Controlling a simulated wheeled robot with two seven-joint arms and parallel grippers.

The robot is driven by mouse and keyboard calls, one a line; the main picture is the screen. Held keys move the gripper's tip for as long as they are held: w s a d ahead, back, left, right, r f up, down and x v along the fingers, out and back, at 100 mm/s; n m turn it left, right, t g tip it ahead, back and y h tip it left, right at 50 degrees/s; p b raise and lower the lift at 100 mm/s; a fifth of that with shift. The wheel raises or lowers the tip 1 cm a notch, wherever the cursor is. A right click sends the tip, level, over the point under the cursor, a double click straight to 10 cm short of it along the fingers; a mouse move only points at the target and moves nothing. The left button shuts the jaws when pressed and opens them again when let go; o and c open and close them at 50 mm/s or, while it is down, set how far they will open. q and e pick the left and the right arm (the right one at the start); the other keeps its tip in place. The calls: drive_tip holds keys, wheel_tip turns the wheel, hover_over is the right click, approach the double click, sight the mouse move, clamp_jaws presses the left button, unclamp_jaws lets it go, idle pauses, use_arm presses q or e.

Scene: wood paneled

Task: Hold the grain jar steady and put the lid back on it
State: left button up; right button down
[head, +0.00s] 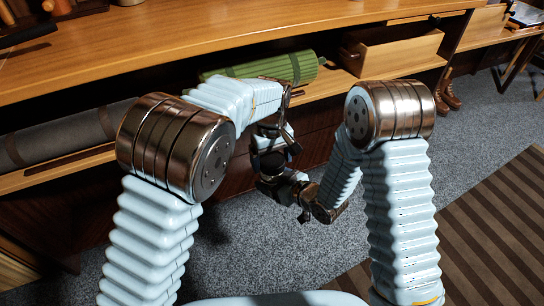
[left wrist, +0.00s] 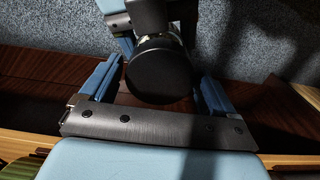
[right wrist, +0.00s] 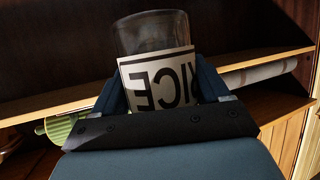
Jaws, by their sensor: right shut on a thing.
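The clear grain jar (right wrist: 150,32) has a white label reading RICE, upside down in the right wrist view. My right gripper (head: 287,188) is shut on the jar, its fingers at either side of the label. The round black lid (left wrist: 160,72) shows in the left wrist view, in line with the jar, with a little glass behind it. Whether it is fully seated I cannot tell. My left gripper (head: 268,160) reaches down over it; its blue fingers stand open either side of the lid with small gaps. In the head view, jar and lid are mostly hidden by the grippers.
The wooden desk (head: 200,50) runs across the back, with a lower shelf. A green rolled mat (head: 290,68), an open wooden box (head: 395,52) and a grey roll (head: 60,137) lie on that shelf. A striped rug (head: 480,230) lies on the right. Grey carpet is open below my grippers.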

use_arm(q)
drive_tip(key=c, duration=0.9)
drive_tip(key=m, duration=0.3)
drive_tip(key=o, duration=1.2)
drive_tip(key=shift+c, duration=0.2)
drive_tip(key=shift+r, duration=2.25)
wheel_tip(320, 180, up, 12)
